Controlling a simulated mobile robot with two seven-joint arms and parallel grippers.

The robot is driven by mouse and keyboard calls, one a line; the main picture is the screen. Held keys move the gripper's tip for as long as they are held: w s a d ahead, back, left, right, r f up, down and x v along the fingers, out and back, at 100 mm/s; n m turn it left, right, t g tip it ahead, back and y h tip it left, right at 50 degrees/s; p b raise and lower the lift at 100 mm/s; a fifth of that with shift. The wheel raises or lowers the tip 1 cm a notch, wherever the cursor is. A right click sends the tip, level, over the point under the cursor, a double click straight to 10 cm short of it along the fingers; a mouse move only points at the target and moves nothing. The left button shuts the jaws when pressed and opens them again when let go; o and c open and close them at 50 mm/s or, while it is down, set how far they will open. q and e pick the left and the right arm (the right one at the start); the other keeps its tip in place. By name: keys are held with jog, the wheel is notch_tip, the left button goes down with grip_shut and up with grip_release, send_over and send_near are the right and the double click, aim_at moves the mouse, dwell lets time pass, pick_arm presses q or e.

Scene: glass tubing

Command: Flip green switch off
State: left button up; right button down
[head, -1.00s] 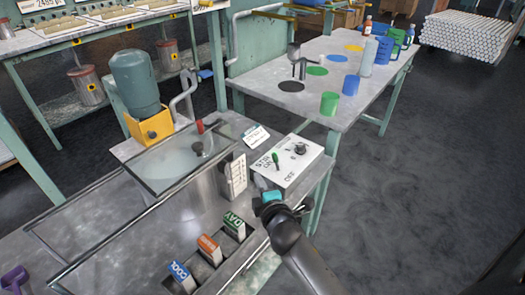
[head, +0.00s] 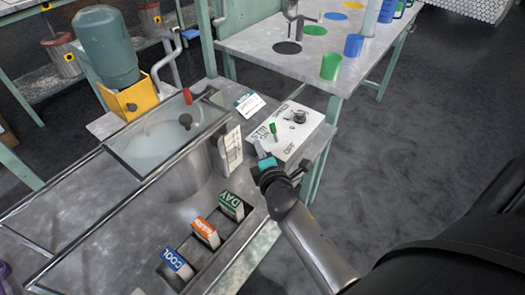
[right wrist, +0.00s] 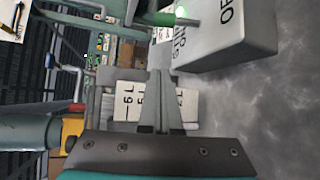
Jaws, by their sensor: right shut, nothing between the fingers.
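The green switch (head: 274,128) is a small lever on the top of a white control box (head: 290,147) with black lettering. In the right wrist view the green switch (right wrist: 158,19) shows at the top, beside the box (right wrist: 235,45). My right gripper (head: 259,149) is at the near left edge of the box, close to the switch, with a small gap to it. Its fingers (right wrist: 160,58) are shut with nothing between them. Which way the lever leans is hard to tell. My left gripper is not in view.
A black knob (head: 299,117) sits on the box beyond the switch. A glass-topped tank (head: 165,140) and a white labelled block (head: 231,150) stand left of it. Labelled blocks (head: 205,232) lie in a tray in front. Open floor lies to the right.

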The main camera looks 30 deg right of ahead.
aim_at(275, 132)
jog(key=w+d, duration=0.2)
jog(key=w+d+f+b, duration=0.1)
jog(key=w+d, duration=0.1)
jog(key=shift+w+d, duration=0.15)
jog(key=shift+w, duration=0.25)
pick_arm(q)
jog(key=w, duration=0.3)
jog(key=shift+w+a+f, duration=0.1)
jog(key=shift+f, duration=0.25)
pick_arm(e)
jog(key=shift+s+d+r, duration=0.15)
jog(key=shift+s+d, duration=0.1)
jog(key=shift+d, duration=0.1)
pick_arm(q)
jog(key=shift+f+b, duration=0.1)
jog(key=shift+b, duration=0.2)
